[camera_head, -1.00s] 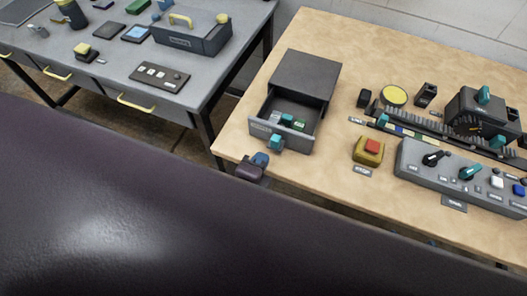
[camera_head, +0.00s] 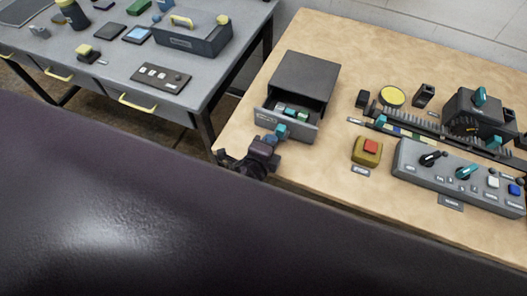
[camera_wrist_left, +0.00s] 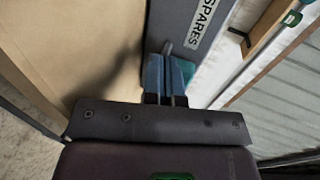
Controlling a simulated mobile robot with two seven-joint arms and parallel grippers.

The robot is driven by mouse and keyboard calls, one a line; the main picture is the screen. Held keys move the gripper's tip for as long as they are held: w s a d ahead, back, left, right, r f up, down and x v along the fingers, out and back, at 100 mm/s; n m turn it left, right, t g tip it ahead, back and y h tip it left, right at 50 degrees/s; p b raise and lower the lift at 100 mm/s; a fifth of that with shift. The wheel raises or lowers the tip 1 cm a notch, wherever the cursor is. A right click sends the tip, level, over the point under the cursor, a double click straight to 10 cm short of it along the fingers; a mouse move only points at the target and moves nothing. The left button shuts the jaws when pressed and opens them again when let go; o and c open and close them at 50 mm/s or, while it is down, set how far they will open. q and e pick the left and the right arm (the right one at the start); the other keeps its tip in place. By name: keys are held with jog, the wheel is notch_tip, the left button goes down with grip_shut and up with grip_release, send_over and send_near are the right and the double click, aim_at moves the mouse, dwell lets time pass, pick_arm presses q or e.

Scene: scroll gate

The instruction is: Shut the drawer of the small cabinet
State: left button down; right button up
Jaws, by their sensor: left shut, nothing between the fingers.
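The small dark grey cabinet (camera_head: 306,72) stands at the left end of the wooden table. Its drawer (camera_head: 302,132) is partly open towards me, with several small green, teal and white items inside. A teal knob (camera_head: 281,130) is on the drawer front. My left gripper (camera_head: 270,139) is shut and empty, right at the knob. In the left wrist view, the blue fingertips (camera_wrist_left: 165,75) are at the teal knob (camera_wrist_left: 186,68), against or very near the drawer front with its SPARES label (camera_wrist_left: 201,22). The fingers partly hide the knob. My right gripper is out of view.
On the wooden table (camera_head: 335,165), right of the cabinet, are a yellow box with a red button (camera_head: 367,150), a grey control panel (camera_head: 455,178) and a toothed rail device (camera_head: 430,133). A grey workbench (camera_head: 115,60) stands left, across a gap.

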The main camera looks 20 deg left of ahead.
aim_at(278, 123)
pick_arm(q)
jog(key=w, duration=0.8)
jog(key=shift+w+d, duration=0.15)
jog(key=shift+w, duration=0.3)
jog(key=shift+r, duration=0.15)
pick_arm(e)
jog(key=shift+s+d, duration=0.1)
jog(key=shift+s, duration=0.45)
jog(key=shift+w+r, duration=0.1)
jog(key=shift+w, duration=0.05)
pick_arm(q)
jog(key=shift+p, duration=0.3)
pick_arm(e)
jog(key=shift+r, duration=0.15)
